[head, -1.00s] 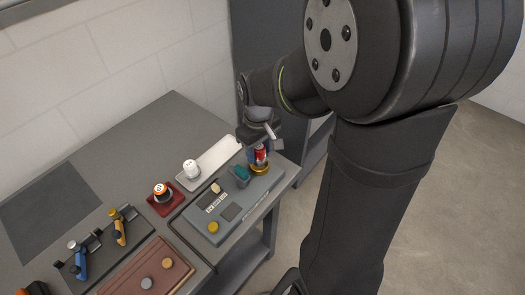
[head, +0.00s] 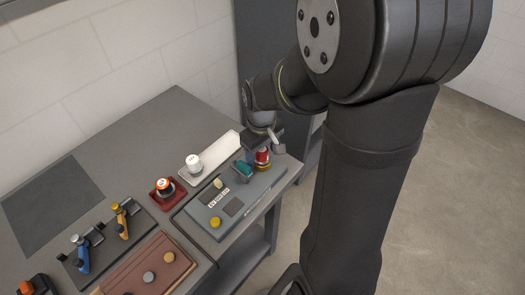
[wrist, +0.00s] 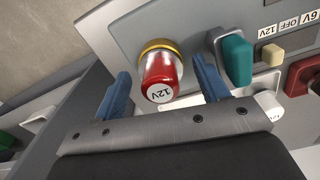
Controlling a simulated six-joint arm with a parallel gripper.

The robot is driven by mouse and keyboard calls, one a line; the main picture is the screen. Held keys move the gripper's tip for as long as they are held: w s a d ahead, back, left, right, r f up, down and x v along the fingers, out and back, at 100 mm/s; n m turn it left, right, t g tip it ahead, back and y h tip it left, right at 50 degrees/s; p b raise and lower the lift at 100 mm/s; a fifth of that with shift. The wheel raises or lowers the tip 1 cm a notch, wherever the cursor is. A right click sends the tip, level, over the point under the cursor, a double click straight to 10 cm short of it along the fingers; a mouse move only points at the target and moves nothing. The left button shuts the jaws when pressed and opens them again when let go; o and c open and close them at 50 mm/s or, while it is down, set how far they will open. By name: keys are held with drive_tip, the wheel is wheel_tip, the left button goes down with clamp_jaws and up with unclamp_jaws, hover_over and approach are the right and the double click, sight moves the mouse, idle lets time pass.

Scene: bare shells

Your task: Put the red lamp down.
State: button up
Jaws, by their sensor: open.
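The red lamp (head: 262,156) stands upright in a brass ring (head: 264,167) at the far right corner of the grey panel box (head: 232,212). In the wrist view the lamp (wrist: 160,76) shows a white end marked 12V, with the brass ring (wrist: 158,46) around its base. My gripper (wrist: 166,84) is open, its blue fingers apart on either side of the lamp with gaps showing. In the head view my gripper (head: 265,148) is at the lamp, partly behind it.
A teal switch (head: 243,168) stands close beside the lamp on the panel. A white-topped lamp (head: 194,162) stands on a white tray (head: 222,150), and an orange-topped one (head: 164,185) in a red tray (head: 181,195). Blue-handled (head: 82,258) and yellow-handled (head: 121,224) tools lie left.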

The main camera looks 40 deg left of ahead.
sight(262, 150)
wheel_tip(262, 150, up, 13)
idle(0.5)
drive_tip(key=shift+s+f, duration=0.1)
drive_tip(key=shift+f, duration=0.1)
wheel_tip(262, 150, down, 13)
drive_tip(key=shift+r, duration=0.55)
